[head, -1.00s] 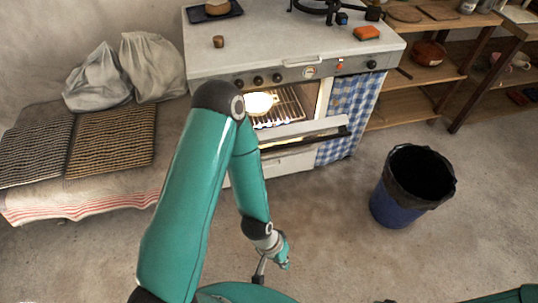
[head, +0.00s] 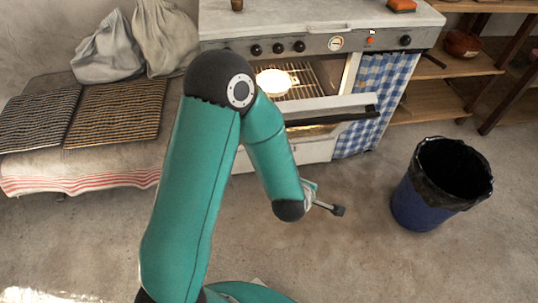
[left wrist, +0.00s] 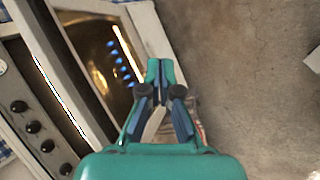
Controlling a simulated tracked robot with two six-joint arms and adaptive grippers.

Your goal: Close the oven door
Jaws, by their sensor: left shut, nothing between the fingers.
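The oven door (head: 330,108) hangs partly open at the stove front in the head view, tilted outward with its dark handle along the top edge. Behind it the lit oven inside shows a wire rack (head: 305,82) and a pale round thing. My left gripper (head: 338,210) is in front of and below the door, apart from it, pointing right over the floor. In the left wrist view my left gripper (left wrist: 161,70) is shut and empty, and the oven door (left wrist: 95,50) with bluish spots on its glass lies to its left. My right gripper is not in view.
A blue bin (head: 425,205) with a black liner stands on the floor at the right. A checked cloth (head: 365,100) hangs beside the oven. A bench (head: 100,170) with woven mats is at the left. The floor between stove and bin is clear.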

